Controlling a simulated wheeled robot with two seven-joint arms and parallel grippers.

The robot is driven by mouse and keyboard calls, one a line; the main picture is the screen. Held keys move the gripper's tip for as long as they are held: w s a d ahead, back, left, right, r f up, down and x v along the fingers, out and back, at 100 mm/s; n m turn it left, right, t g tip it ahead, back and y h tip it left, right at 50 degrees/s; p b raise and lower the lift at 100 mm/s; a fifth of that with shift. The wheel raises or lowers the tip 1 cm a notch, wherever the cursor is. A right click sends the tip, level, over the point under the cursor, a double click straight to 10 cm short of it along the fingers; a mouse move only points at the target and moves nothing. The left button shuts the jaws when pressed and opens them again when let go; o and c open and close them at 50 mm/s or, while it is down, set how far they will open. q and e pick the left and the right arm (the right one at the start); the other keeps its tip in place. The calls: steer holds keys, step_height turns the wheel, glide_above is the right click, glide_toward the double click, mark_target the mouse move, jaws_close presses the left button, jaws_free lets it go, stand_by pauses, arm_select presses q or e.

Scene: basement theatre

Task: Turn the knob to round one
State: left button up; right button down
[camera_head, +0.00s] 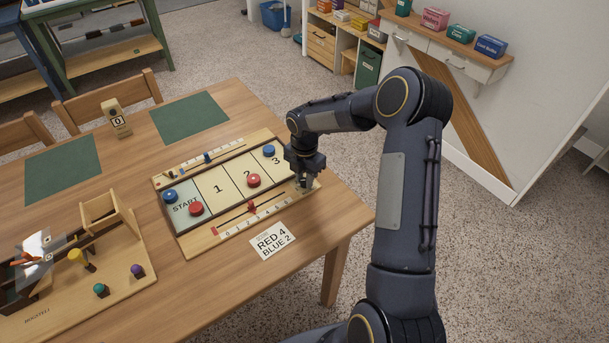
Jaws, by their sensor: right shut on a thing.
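A wooden counter block (111,107) showing "0" stands on the table at the back left, well away from my right gripper. The game board (218,189) has a START field and fields 1, 2 and 3. My right gripper (303,185) points down at the board's right end. It is shut on a small pale piece there, mostly hidden by the fingers; I cannot tell whether this is the knob. My left gripper is not in view.
Red and blue discs lie on the board; sliders run along both its long edges. A card (272,241) reads "RED 4 BLUE 2". Two green mats (64,169) lie behind. A wooden tray (110,285) with coloured pegs is at the left. The table's right edge is near my gripper.

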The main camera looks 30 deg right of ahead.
steer(key=n+p, duration=0.1)
steer(key=n, duration=0.4)
steer(key=shift+r, duration=0.1)
steer(key=shift+n, duration=0.3)
stand_by(0.4)
steer(key=c, duration=1.2)
jaws_free()
steer(key=shift+r, duration=3.85)
